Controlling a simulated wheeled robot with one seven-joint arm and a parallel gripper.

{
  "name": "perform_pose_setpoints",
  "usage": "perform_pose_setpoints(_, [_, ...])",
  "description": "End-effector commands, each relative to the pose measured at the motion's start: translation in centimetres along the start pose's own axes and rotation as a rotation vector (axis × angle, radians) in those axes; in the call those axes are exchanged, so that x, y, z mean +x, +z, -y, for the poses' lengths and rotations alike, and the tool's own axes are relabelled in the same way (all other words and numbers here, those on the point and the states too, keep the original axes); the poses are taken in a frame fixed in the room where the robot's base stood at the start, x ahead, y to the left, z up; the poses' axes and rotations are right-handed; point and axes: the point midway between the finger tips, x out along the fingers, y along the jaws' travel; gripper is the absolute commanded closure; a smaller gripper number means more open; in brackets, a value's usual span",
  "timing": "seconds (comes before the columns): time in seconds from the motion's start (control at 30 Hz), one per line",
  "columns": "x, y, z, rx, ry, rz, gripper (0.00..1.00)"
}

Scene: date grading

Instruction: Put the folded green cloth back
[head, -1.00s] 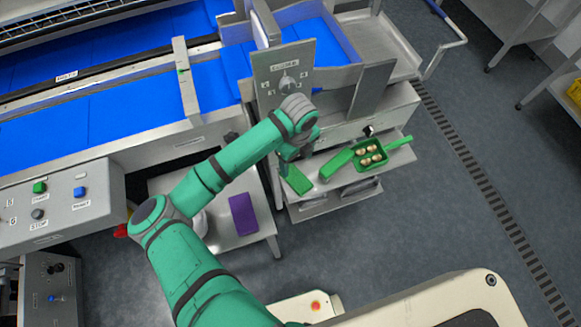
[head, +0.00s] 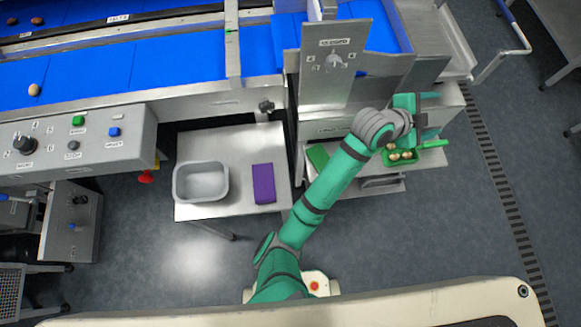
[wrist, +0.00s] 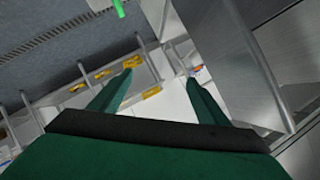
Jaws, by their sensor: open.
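The folded green cloth (head: 317,156) lies flat on the left end of the low steel shelf below the machine, just left of my forearm in the head view. My gripper (head: 434,113) is up and to the right of it, near the machine front and above the green tray. It is open and holds nothing. In the wrist view its two fingers (wrist: 161,72) stand apart with only background between them. The cloth is not seen in the wrist view.
A green tray (head: 423,147) with several dates sits on the same shelf, partly behind my arm. A purple folded cloth (head: 263,183) and a grey basin (head: 178,183) are on the steel side table (head: 225,145). A steel panel with a knob (head: 333,62) stands behind the shelf.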

Motion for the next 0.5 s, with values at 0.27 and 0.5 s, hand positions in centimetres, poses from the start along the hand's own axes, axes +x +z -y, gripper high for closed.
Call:
perform_pose_setpoints(0.27, [-2.5,-0.3,2.1,-0.384,-0.303,-0.102,0.31])
perform_pose_setpoints(0.5, [-6.6,3.5,1.1,-0.681,-0.541,-0.119,0.31])
